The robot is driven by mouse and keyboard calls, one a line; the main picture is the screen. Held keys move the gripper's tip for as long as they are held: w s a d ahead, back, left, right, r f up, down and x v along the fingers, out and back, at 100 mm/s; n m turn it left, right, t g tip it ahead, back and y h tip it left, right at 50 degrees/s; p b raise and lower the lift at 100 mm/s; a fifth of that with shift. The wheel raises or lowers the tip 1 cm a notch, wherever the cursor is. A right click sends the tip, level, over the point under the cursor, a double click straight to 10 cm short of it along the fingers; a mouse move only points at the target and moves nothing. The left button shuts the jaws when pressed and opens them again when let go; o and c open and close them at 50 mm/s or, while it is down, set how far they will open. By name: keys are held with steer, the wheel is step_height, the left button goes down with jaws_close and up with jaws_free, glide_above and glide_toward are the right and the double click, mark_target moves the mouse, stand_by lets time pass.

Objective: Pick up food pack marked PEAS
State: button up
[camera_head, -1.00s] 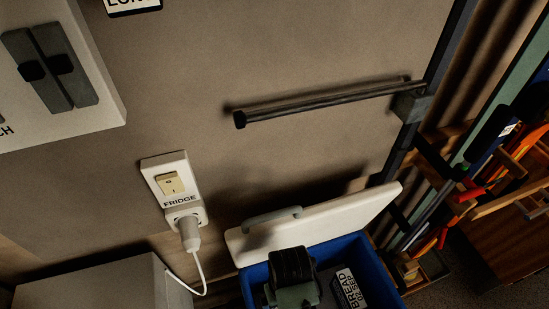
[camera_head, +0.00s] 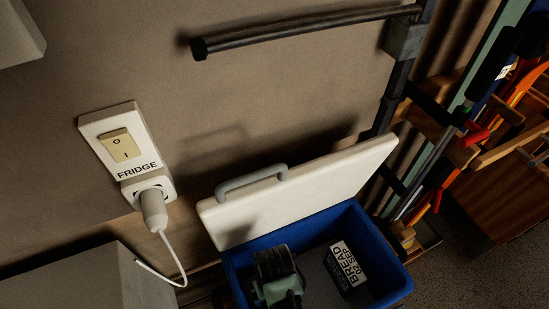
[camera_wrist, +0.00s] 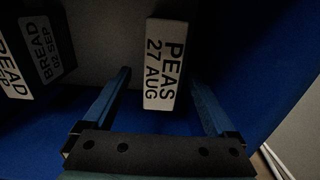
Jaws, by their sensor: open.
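The pack marked PEAS 27 AUG (camera_wrist: 164,64) shows in the wrist view, a pale block with black print inside the blue box. My gripper (camera_wrist: 162,88) is open, with one blue finger on each side of the pack's lower part in the picture; I cannot tell how deep the fingers reach. There are visible gaps between fingers and pack. In the head view my wrist (camera_head: 276,278) is down inside the blue box (camera_head: 376,232), and the PEAS pack is hidden there.
A pack marked BREAD 02 SEP (camera_head: 346,268) lies in the box to the right; it also shows in the wrist view (camera_wrist: 45,48), with another BREAD pack (camera_wrist: 10,68) beside it. The white lid (camera_head: 310,190) stands open behind. A FRIDGE switch (camera_head: 122,147), plug (camera_head: 153,207) and bar (camera_head: 300,30) are on the wall.

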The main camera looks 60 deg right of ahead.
steer(key=f, duration=0.2)
steer(key=f+b, duration=0.1)
steer(key=f, duration=0.2)
steer(key=shift+s+a+f+b, duration=0.2)
steer(key=shift+a+f+b, duration=0.05)
steer(key=shift+f+b, duration=0.15)
steer(key=shift+r, duration=0.1)
jaws_close()
